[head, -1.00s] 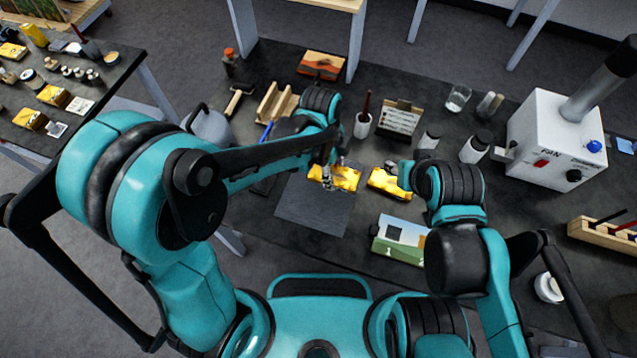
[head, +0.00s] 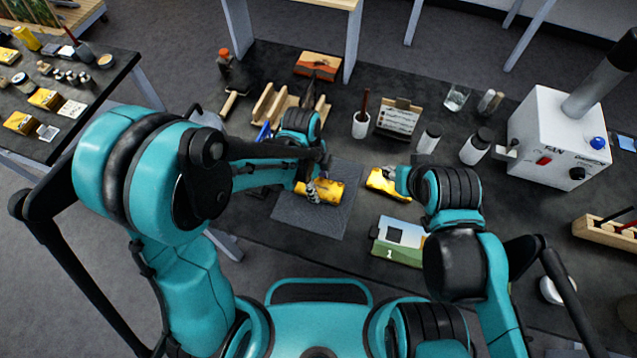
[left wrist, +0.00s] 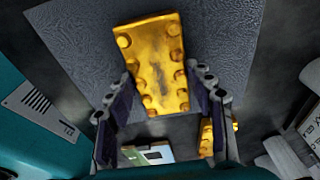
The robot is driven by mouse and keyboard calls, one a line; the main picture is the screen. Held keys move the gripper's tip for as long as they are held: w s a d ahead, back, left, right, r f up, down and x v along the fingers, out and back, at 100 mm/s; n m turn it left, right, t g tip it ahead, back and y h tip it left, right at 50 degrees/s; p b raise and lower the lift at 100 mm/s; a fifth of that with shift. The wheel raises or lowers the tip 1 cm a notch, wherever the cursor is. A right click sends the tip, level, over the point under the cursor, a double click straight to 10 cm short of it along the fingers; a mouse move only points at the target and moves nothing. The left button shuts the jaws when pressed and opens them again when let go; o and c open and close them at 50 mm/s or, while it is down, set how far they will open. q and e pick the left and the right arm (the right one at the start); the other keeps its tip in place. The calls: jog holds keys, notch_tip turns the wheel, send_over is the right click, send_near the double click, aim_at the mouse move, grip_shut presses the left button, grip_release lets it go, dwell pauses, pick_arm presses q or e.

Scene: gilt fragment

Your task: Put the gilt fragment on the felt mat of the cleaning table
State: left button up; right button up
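The gilt fragment (head: 328,191), a gold studded block, is over the grey felt mat (head: 290,213) in the head view; I cannot tell if it touches the mat. My left gripper (head: 311,187) also shows at the fragment's left part in the head view. My right gripper (head: 392,172) is by a second gold piece (head: 383,186), right of the mat; its fingers are mostly hidden.
Behind are a cup with a brush (head: 361,124), a wooden rack (head: 275,104), bottles (head: 429,139) and a card stand (head: 399,117). A white fan unit (head: 560,140) is at the right.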

pick_arm(q)
jog(key=o, duration=0.4)
jog(key=shift+c, duration=0.2)
jog(key=shift+r, duration=0.1)
jog(key=shift+r+p, duration=0.35)
notch_tip(320, 180, up, 11)
jog(key=a+p, duration=0.1)
jog(key=p, duration=0.2)
jog(key=shift+w+a+r, duration=0.2)
jog(key=shift+w+a, duration=0.05)
jog(key=shift+a, duration=0.15)
jog(key=s+a+r+n+t+y, duration=0.1)
jog(key=s+a+r+n+t, duration=0.2)
jog(key=a+n, duration=0.5)
jog(key=s+a+r+n+t, duration=0.2)
jog(key=a+r+n+t, duration=0.2)
jog(key=n, duration=0.9)
jog(key=a+r, duration=0.1)
jog(key=a, duration=0.2)
jog(key=shift+s+a+n+t+y, duration=0.3)
jog(key=shift+s+a+t+y, duration=0.1)
